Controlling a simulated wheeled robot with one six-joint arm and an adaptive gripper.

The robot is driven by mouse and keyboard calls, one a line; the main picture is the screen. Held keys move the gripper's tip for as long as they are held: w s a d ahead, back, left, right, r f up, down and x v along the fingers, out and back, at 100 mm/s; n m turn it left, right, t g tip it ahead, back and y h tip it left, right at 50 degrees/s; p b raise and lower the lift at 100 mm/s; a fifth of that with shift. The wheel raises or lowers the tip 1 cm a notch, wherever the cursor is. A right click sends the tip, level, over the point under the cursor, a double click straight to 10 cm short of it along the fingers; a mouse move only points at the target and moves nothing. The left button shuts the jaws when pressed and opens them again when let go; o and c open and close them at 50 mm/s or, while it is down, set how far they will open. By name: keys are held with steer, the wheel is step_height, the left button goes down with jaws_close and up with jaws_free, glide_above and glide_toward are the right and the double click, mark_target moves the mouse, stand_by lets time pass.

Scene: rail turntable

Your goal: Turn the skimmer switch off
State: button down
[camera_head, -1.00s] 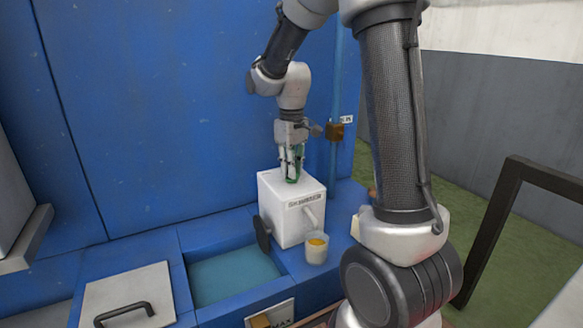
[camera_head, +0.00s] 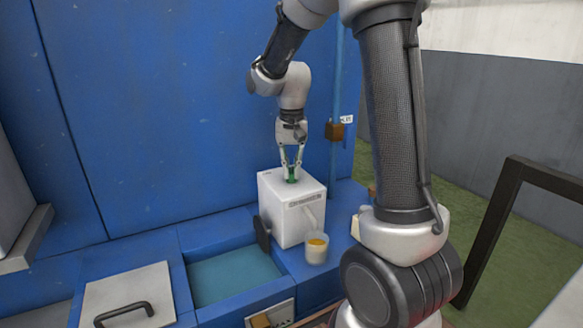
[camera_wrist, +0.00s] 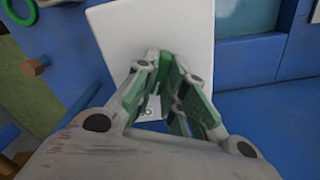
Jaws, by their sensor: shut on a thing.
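The skimmer is a white box (camera_head: 287,217) with a dark lettered label on its front, standing on the blue ledge. In the wrist view its white top (camera_wrist: 110,50) lies under the fingers. My gripper (camera_head: 291,179) points down at the top of the box, its green-padded fingertips close together at the surface. It also shows in the wrist view (camera_wrist: 165,62). The fingers are shut on the small switch at the top, which they hide. I cannot tell the switch's position.
A clear cup with orange contents (camera_head: 317,247) stands before the box. A dark disc (camera_head: 262,234) is at the box's left side. A water-filled basin (camera_head: 235,277) and a lid with a black handle (camera_head: 125,300) lie to the left. A blue wall (camera_head: 180,110) rises behind.

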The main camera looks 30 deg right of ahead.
mark_target(291, 170)
steer(key=shift+m, duration=0.3)
stand_by(0.4)
steer(key=c, duration=1.5)
jaws_free()
step_height(291, 170, up, 12)
steer(key=shift+r, duration=0.1)
steer(key=s+n+t, duration=0.1)
steer(key=s+n, duration=0.1)
steer(key=s, duration=0.6)
steer(key=s+f+n+t, duration=0.1)
steer(key=s+n+t, duration=0.1)
steer(key=s, duration=0.5)
steer(key=s+n+t, duration=0.1)
steer(key=s+n, duration=0.1)
steer(key=s, duration=0.6)
steer(key=shift+s+d+f, duration=0.3)
steer(key=shift+d+f, duration=0.05)
steer(key=shift+d, duration=0.05)
